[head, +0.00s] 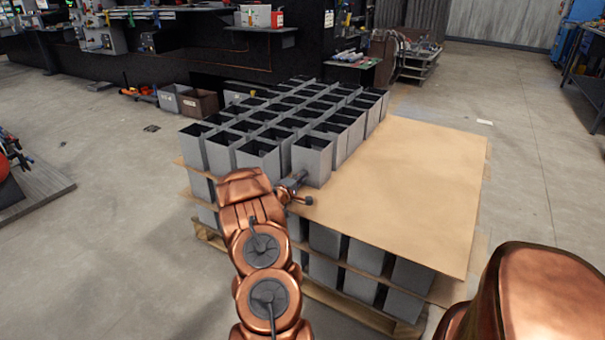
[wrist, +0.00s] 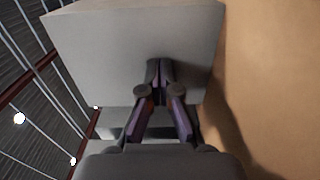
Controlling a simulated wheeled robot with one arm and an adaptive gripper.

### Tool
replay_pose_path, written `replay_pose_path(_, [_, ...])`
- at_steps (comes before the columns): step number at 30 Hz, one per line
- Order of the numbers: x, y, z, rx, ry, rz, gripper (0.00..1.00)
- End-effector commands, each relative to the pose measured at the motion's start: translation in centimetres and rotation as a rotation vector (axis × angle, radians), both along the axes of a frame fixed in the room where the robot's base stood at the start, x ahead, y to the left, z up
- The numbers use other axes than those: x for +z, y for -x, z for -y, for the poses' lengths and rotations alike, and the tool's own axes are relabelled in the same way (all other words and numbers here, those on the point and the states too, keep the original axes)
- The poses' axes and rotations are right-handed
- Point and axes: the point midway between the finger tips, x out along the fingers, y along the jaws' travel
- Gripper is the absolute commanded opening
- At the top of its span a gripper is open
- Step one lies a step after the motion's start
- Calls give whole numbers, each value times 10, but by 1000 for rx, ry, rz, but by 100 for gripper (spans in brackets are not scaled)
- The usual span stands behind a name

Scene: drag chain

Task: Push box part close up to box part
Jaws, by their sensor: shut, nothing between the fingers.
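Grey open-topped box parts stand upright in rows on a brown sheet. The nearest box part on the right (head: 312,157) is at the front of the group, by the bare part of the sheet. My gripper (head: 303,188) is shut and empty, low at the front of this box part. In the wrist view, the grey face of the box part (wrist: 100,50) fills the upper middle, and the shut fingertips (wrist: 160,72) are right at it. I cannot tell whether they touch. A neighbouring box part (head: 258,158) stands to its left; any gap between them is hard to judge.
The brown sheet (head: 410,190) is bare to the right. Below it are more grey boxes (head: 325,240) on a wooden pallet (head: 350,308). Bins (head: 198,103) stand on the floor behind. A workbench (head: 590,80) is far right. The floor on the left is mostly clear.

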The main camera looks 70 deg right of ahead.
Motion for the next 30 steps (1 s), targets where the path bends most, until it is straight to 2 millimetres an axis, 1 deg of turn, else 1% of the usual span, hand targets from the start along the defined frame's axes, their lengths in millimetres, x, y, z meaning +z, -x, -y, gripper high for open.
replay_pose_path(30, [1,8,40,-1,1,2,0])
